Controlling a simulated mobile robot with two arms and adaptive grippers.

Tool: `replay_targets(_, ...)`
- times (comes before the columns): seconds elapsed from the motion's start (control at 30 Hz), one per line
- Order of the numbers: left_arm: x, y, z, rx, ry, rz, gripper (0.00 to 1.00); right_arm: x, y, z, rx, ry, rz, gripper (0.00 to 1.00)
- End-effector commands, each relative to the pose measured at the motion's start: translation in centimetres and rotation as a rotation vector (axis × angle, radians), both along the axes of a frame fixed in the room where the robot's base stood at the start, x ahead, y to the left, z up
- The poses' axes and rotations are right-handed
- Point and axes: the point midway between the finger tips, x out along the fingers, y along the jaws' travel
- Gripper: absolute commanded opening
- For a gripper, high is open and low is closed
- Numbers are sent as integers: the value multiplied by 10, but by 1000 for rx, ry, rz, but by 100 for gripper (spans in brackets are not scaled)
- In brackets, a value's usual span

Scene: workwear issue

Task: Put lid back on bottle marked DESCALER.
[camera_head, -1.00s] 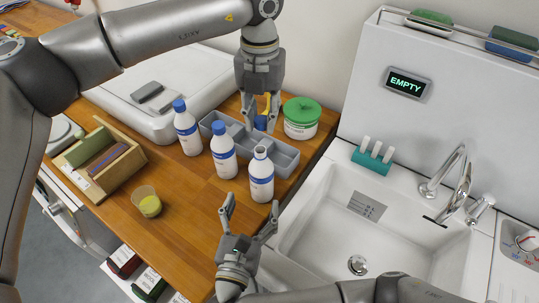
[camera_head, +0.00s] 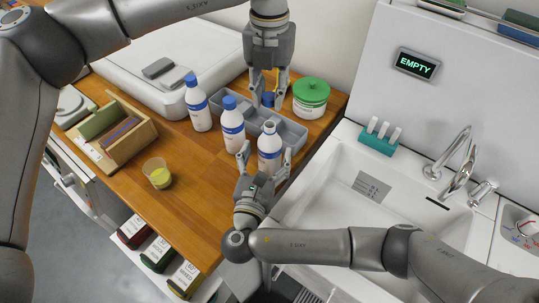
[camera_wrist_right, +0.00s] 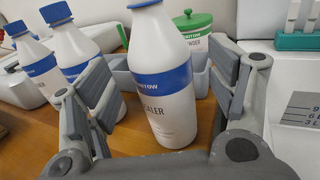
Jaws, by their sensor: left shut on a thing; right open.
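The open white bottle (camera_head: 270,151) with a blue band stands upright at the table's right side, its neck bare. In the right wrist view its label (camera_wrist_right: 172,112) ends in "ALER"; the start is hidden. My right gripper (camera_head: 265,160) is open, with one finger on each side of this bottle; gaps show in the wrist view. My left gripper (camera_head: 268,92) points down above the grey tray, behind the bottle, and is shut on a small blue lid (camera_head: 268,99). The lid is apart from the bottle's neck and partly hidden between the fingers.
Two blue-capped bottles (camera_head: 232,124) (camera_head: 198,106) stand left of the open one. The grey compartment tray (camera_head: 292,134) and a green-lidded tub (camera_head: 311,98) are behind. A yellow-filled cup (camera_head: 157,173) and wooden box (camera_head: 122,139) are at left. The sink (camera_head: 345,200) lies right.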

Motion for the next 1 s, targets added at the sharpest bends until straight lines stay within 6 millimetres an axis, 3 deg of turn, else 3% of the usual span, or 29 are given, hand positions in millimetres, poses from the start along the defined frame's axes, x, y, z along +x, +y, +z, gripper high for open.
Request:
replay_targets(0.23,0,0,0,0,0,0,19,29,-7,0,0,0,0,78)
replay_targets(0.63,0,0,0,0,0,0,19,34,-8,0,1,0,0,78)
replay_targets(1.0,0,0,0,0,0,0,19,33,-8,0,1,1,0,31)
